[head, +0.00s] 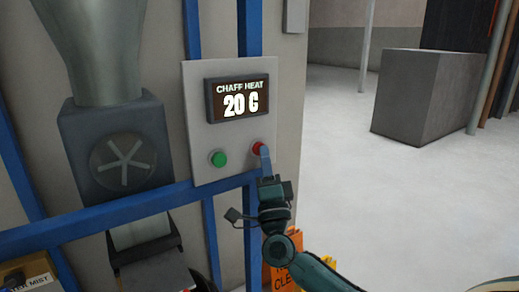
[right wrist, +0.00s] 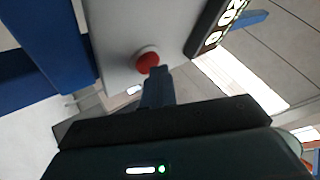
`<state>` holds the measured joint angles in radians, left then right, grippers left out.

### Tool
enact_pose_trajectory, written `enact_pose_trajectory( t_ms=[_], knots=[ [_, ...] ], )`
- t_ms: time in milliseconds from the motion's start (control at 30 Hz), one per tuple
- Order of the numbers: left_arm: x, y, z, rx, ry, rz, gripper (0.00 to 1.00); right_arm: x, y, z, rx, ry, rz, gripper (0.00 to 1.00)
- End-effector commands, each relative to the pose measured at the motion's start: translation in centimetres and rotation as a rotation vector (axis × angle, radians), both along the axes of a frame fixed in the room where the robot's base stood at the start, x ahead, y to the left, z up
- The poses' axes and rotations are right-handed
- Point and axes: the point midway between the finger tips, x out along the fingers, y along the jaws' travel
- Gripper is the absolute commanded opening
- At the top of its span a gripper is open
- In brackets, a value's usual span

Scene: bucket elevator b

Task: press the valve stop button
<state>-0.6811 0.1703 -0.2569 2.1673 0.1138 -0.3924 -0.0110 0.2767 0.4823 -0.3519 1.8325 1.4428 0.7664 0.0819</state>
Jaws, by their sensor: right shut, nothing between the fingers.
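Below the display are a green button (head: 217,158) on the left and a red button (head: 257,147) on the right. No label saying valve stop can be read on either. My right gripper (head: 264,153) is shut and empty, its fingertips at the red button and covering part of it. In the right wrist view the red button (right wrist: 147,61) shows just beyond the fingertips (right wrist: 157,70); I cannot tell whether they touch. My left gripper is not in view.
Blue frame bars (head: 110,215) run across below the panel and up behind it. A grey valve housing (head: 120,150) with a pipe stands left. An orange sign (head: 281,275) is below my right arm. A grey block (head: 425,95) stands on open floor at right.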

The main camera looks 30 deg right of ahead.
Motion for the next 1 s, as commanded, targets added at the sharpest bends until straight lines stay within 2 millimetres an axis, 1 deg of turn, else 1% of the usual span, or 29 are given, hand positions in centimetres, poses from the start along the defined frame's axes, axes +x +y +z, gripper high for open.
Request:
enact_pose_trajectory(
  t_ms=[333,700,1000],
  knots=[
    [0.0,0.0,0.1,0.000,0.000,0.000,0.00,0.0,0.0,0.0,-0.001,0.000,0.001,0.00],
    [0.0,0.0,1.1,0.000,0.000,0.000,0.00,-1.8,-0.1,0.1,0.000,0.001,0.002,0.00],
    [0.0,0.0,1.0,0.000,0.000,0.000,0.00,-2.0,-0.1,0.0,-0.001,0.000,0.001,0.00]
  ],
)
